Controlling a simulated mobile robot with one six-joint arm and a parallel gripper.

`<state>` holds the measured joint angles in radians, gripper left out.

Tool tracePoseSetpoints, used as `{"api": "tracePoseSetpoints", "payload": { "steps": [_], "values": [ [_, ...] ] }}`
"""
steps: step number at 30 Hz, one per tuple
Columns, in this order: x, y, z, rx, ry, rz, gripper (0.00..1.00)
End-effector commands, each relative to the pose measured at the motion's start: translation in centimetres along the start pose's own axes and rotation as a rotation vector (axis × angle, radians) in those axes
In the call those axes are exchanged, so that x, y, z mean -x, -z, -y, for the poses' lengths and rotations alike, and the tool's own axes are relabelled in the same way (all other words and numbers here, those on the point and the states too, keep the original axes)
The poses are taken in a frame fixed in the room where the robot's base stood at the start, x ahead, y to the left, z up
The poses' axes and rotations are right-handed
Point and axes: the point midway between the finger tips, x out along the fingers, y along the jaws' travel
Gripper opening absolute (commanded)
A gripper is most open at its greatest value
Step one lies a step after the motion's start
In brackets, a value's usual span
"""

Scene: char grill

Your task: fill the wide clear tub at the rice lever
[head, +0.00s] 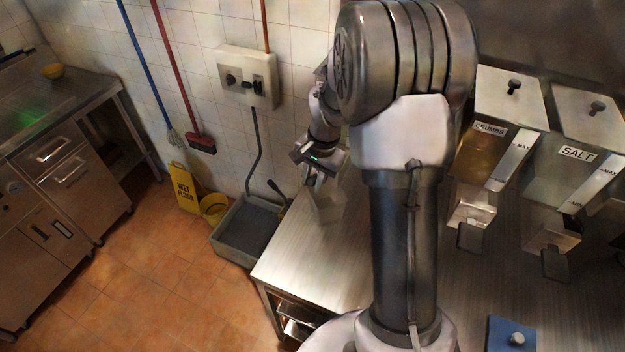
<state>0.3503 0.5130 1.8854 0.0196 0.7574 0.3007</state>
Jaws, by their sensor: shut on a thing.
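My gripper (318,178) is over the far left end of the steel counter, pointing down. It is shut on a pale see-through vessel, the clear tub (328,207), which shows faintly just below the fingers. I cannot tell whether the tub touches the counter or hangs a little above it, nor what is in it. No dispenser marked rice shows in this view; my arm covers the middle of the counter.
A crumbs dispenser (491,145) and a salt dispenser (578,153) stand at the right of the counter (315,255). A blue block with a knob (511,336) lies at the bottom right. The counter's front left part is clear. A grey floor basin (246,230) stands beyond its left edge.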

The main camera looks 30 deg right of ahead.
Motion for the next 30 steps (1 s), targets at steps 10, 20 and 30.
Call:
{"api": "tracePoseSetpoints", "payload": {
  "steps": [10, 20, 30],
  "values": [
    [-1.8, -0.4, -0.3, 0.021, 0.011, -0.107, 0.0],
    [-2.8, -0.9, -0.6, 0.054, 0.033, -0.311, 0.0],
    [-2.3, -1.0, -0.5, 0.054, 0.033, -0.327, 0.0]
  ]
}}
